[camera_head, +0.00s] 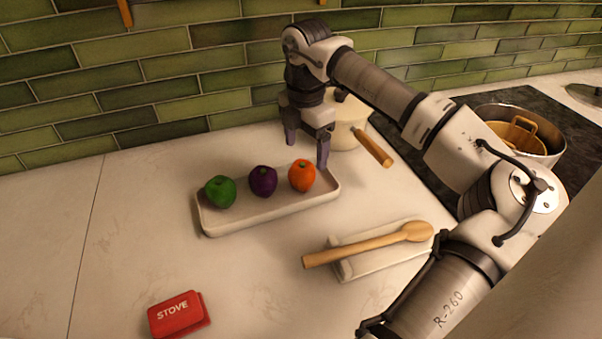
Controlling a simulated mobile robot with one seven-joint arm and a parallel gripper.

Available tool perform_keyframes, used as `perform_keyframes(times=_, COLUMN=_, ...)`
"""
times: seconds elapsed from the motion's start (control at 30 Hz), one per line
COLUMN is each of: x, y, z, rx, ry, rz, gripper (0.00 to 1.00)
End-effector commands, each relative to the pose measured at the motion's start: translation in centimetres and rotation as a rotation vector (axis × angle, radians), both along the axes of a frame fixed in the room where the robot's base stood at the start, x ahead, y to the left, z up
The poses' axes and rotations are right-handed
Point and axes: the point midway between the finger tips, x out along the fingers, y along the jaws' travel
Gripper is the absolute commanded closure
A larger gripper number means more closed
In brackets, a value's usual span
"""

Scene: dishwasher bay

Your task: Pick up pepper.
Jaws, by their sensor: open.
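An orange pepper (302,176) sits at the right end of a pale tray (262,213). To its left in the tray are a round purple vegetable (263,181) and a green pepper (220,191). My gripper (306,153) is open and points down. Its fingers are near the orange pepper, toward the back of the tray, and hold nothing. One finger shows just right of the orange pepper; I cannot tell whether it touches.
A cream pot (347,122) with a wooden handle stands behind my gripper. A wooden spoon (365,246) lies on a pale rest. A red block (178,315) marked STOVE is at the front. A metal pot (548,157) stands right. Counter left is clear.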

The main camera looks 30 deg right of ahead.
Motion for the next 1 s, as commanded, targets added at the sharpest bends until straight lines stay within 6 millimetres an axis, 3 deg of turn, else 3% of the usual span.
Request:
perform_keyframes(times=0.27, x=0.0, y=0.2, z=-2.0, rx=0.001, ry=0.000, rz=0.003, gripper=0.20)
perform_keyframes(times=0.6, x=-0.1, y=0.5, z=-6.3, rx=0.001, ry=-0.001, rz=0.001, gripper=0.20)
perform_keyframes(times=0.83, x=-0.1, y=0.5, z=-6.5, rx=-0.001, ry=-0.001, rz=0.001, gripper=0.20)
perform_keyframes(times=1.0, x=-0.1, y=0.5, z=-6.5, rx=-0.001, ry=-0.001, rz=0.001, gripper=0.41)
